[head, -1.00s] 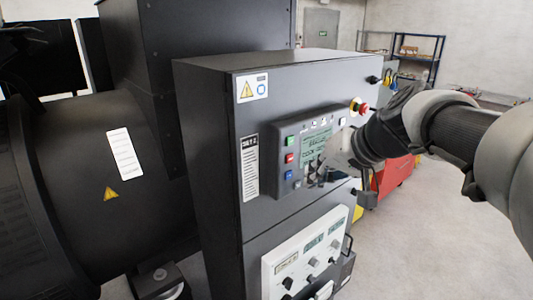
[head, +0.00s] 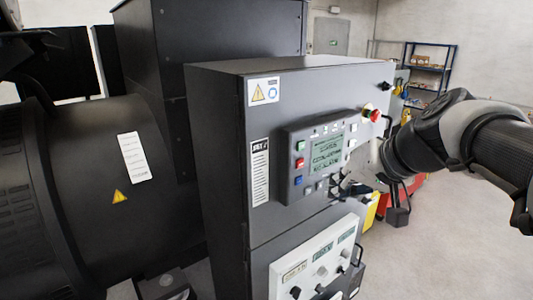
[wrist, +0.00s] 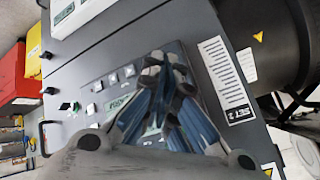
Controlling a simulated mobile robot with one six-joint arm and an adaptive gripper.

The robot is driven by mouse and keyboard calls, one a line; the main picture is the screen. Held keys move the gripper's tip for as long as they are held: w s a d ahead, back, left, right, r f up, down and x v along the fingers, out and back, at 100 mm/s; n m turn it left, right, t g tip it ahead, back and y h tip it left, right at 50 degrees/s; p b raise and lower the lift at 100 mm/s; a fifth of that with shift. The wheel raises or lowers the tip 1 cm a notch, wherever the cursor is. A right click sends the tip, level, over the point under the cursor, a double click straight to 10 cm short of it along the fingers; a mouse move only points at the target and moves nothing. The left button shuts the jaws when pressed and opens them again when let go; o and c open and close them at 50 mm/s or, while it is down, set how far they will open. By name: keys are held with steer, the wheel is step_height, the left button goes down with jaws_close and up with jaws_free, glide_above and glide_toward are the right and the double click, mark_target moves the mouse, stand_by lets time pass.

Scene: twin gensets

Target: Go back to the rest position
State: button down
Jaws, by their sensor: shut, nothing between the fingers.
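My gripper (head: 340,186) is in front of the control panel (head: 300,170) of the dark genset cabinet, at the panel's lower right in the head view. In the wrist view my gripper (wrist: 165,62) is shut and empty, its fingertips together over the panel. The panel has a lit screen (head: 326,153) and green, red and blue buttons on its left. I cannot tell whether the fingertips touch the panel or stand apart from it.
A red emergency stop (head: 372,115) sticks out at the cabinet's upper right. A white panel with knobs (head: 312,262) is below. The large generator (head: 85,185) stands to the left. A shelf (head: 430,68) stands at the back right. Open floor (head: 445,240) lies to the right.

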steer(key=s+f+g+h+b, duration=0.1)
steer(key=s+f+b, duration=0.5)
steer(key=f, duration=0.5)
steer(key=s+f+n+g+h+b, duration=0.1)
steer(key=s+f+h+b, duration=0.1)
steer(key=s+f+b, duration=0.4)
steer(key=s+f+g+h+b, duration=0.1)
steer(key=s+f+b, duration=0.6)
steer(key=s+f, duration=0.5)
step_height(320, 180, down, 5)
steer(key=shift+s+a+r, duration=0.15)
steer(key=shift+a, duration=0.3)
stand_by(4.4)
